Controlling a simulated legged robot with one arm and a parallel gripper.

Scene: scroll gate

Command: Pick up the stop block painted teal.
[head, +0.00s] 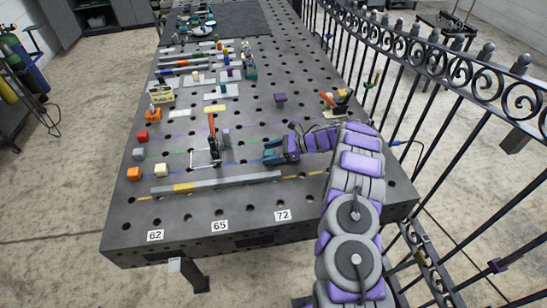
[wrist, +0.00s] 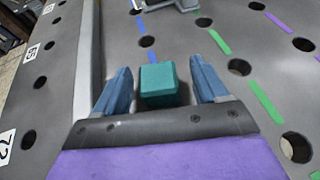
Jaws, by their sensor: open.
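The teal stop block (wrist: 158,86) is a small cube on the dark perforated table, seen in the wrist view. It lies between the two blue fingers of my gripper (wrist: 162,84), with a gap visible on each side. The fingers are open and reach down around the block. In the head view my gripper (head: 272,153) is low over the front part of the table, pointing left. I cannot clearly make out the teal block there, as the fingers largely hide it.
A long grey bar (head: 230,182) lies in front of my gripper. A clamp (head: 213,150) and a grey block (head: 226,138) stand to its left. A scrolled iron fence (head: 420,60) runs along the right.

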